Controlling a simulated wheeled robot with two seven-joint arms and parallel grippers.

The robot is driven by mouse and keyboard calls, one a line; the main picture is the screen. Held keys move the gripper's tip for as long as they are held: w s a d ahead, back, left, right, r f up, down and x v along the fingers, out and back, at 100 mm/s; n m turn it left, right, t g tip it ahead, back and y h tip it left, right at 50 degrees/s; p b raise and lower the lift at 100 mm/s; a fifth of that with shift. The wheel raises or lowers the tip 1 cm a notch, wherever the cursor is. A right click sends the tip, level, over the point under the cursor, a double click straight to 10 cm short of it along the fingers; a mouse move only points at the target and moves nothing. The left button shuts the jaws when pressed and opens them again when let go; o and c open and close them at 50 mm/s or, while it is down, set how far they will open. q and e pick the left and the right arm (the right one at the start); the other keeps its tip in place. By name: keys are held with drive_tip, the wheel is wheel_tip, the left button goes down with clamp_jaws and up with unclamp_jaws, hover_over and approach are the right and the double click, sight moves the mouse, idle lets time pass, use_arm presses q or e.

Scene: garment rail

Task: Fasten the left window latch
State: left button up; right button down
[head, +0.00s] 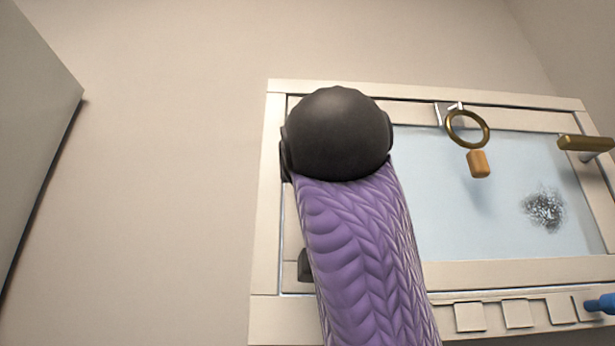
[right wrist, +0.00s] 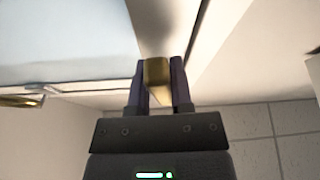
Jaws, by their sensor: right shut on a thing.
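The window (head: 500,190) fills the right half of the head view, with a cream frame and pale glass. In the right wrist view, my right gripper (right wrist: 158,75) is shut on a brass latch handle (right wrist: 157,72) that lies between its two fingers, close to the frame. In the head view, a purple arm link of mine with a black rounded joint covers the window's left side, so the gripper and the held latch are hidden there. A second brass handle (head: 585,143) shows at the window's right side. My left gripper is in neither view.
A brass ring (head: 467,129) with a wooden tag (head: 478,164) hangs before the window's top. A dark smudge (head: 544,209) marks the glass. Square tiles (head: 470,317) line the ledge below, with a blue object (head: 602,304) at right. Bare wall lies left.

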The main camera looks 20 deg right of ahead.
drive_tip(key=shift+w+a+m+h, duration=0.1)
drive_tip(key=shift+a+m+h, duration=0.25)
drive_tip(key=shift+m, duration=0.45)
drive_tip(key=shift+d, duration=0.1)
drive_tip(key=c, duration=0.5)
unclamp_jaws()
drive_tip(key=shift+s+f+b, duration=0.2)
drive_tip(key=shift+s+b, duration=0.1)
drive_tip(key=b+v, duration=0.2)
drive_tip(key=v, duration=0.2)
drive_tip(key=b+v, duration=0.3)
drive_tip(key=v, duration=0.2)
drive_tip(key=shift+s+a+r, duration=0.15)
drive_tip(key=shift+s+a, duration=0.05)
drive_tip(key=shift+a, duration=0.05)
